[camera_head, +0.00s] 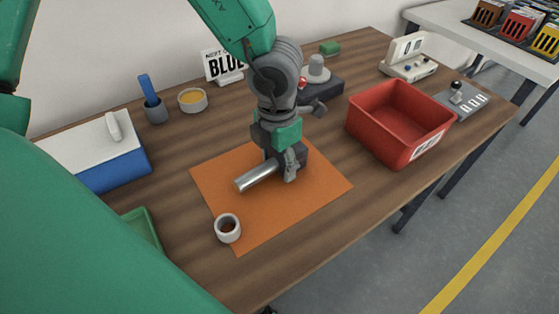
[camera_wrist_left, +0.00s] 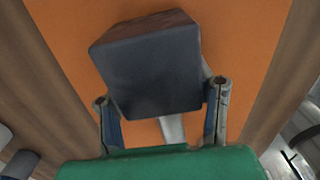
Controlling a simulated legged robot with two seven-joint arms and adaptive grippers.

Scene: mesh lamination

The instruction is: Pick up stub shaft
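The stub shaft appears as a bright silver cylinder (camera_head: 257,177) over the orange mat (camera_head: 323,186) in the head view. Its right end meets my left gripper (camera_head: 289,172), which points down at the mat. I cannot tell whether the shaft touches the mat. A small silver piece (camera_wrist_left: 172,129) shows below the block. Whether the fingers are closed on anything is hidden. My right gripper is out of view.
A white ring-shaped part (camera_head: 228,229) stands on the mat's front corner. A red bin (camera_head: 398,125) is to the right. A blue-and-white box (camera_head: 95,155), a cup with a blue handle (camera_head: 153,104) and a yellow-filled bowl (camera_head: 192,100) stand at left on the wooden table.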

